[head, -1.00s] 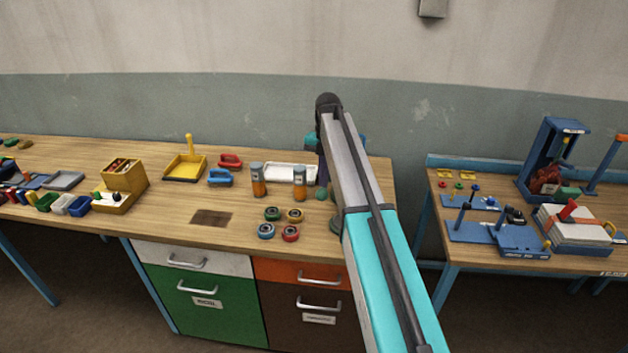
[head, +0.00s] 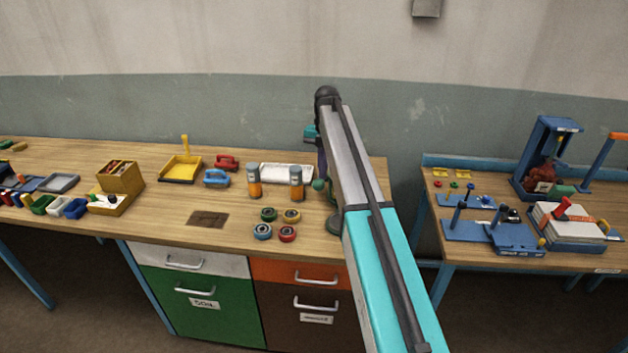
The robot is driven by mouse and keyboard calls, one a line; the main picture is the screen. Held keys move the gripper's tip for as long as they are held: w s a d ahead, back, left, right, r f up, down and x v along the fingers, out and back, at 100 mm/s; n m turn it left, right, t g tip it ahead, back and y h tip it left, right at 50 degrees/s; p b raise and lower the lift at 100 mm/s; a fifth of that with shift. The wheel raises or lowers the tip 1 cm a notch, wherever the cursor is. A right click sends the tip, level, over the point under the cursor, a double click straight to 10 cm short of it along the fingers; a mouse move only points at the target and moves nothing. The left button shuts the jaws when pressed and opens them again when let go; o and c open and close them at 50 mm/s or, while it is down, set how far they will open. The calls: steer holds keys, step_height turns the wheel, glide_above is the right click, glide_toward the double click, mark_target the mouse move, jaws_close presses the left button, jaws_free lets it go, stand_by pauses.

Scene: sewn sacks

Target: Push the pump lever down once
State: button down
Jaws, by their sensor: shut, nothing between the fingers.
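A dark pump-like stand is partly hidden behind my arm at the right end of the long wooden bench. Its purplish upright (head: 321,163) and a green ball (head: 319,185), which looks like the lever's end, show at the arm's left edge. My arm reaches over this spot from the lower right. My gripper is hidden behind the arm, and I cannot see whether it touches the lever.
Two orange jars (head: 254,181) and a white tray (head: 286,172) stand just left of the arm. Several round rings (head: 268,215) lie in front. A second bench at right holds a blue press frame (head: 548,155). The bench's front middle is mostly clear.

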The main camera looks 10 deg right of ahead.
step_height(320, 180, up, 14)
steer(key=w, duration=0.1)
steer(key=shift+d+f+p, duration=0.25)
steer(key=shift+d+p, duration=0.05)
steer(key=shift+d, duration=0.05)
stand_by(0.4)
steer(key=shift+w, duration=0.15)
stand_by(0.8)
